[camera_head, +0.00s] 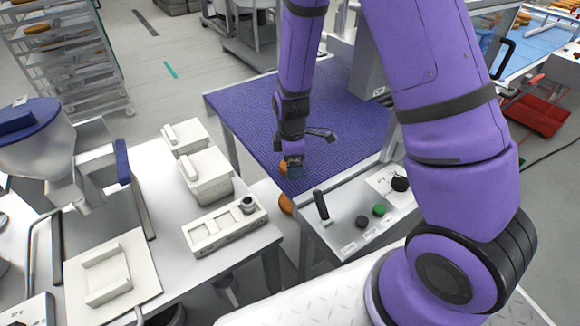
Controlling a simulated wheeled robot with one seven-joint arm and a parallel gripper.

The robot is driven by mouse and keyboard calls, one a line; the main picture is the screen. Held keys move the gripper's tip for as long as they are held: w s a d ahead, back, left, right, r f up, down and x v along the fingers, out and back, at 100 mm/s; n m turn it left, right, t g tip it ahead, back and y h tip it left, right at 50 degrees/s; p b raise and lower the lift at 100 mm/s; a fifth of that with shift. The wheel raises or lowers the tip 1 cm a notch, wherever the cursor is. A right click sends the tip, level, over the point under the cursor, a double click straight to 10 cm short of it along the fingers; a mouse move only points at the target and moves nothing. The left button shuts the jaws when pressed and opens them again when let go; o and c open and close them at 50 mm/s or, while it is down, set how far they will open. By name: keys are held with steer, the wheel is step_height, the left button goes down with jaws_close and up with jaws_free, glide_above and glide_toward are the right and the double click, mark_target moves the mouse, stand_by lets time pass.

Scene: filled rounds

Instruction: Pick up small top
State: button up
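My gripper (293,170) is low over the near left corner of the blue mat-topped table (245,115), pointing down. A small orange-brown round piece (284,168) shows right beside the fingertips, partly hidden by them; it may be the small top. I cannot tell whether the fingers touch it or hold it. A second orange-brown round piece (286,204) is lower in the view, just past the table's near edge and partly hidden by the control panel. The gap between my fingers is too small to make out.
A control panel (372,222) with a black lever and knobs is close in front of the gripper. At left, a white bench holds lidded white boxes (206,175) and a switch unit (225,225). A rack (65,60) stands behind. The mat's middle is mostly clear.

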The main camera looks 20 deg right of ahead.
steer(key=shift+f, duration=0.55)
steer(key=c, duration=0.8)
steer(key=shift+o, duration=0.2)
steer(key=shift+r, duration=0.1)
